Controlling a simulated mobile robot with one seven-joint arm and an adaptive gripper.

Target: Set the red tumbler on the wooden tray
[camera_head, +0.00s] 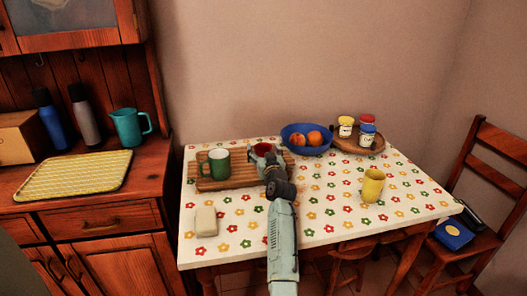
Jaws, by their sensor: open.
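A slatted wooden tray (228,184) lies on the left part of the flowered table, with a green mug (218,163) on it. A red thing, seemingly the red tumbler (262,149), shows at my gripper (267,155), over the right part of this tray. My gripper is open, with its fingers around or right beside the red thing; I cannot tell which. The gripper and wrist hide most of it, so I cannot tell whether it touches the tray.
A blue bowl of fruit (293,144) stands just right of my gripper. A round wooden tray (343,147) with several jars is farther right. A yellow mug (373,185) and a pale block (206,222) stand nearer. The table's front middle is clear beside my arm.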

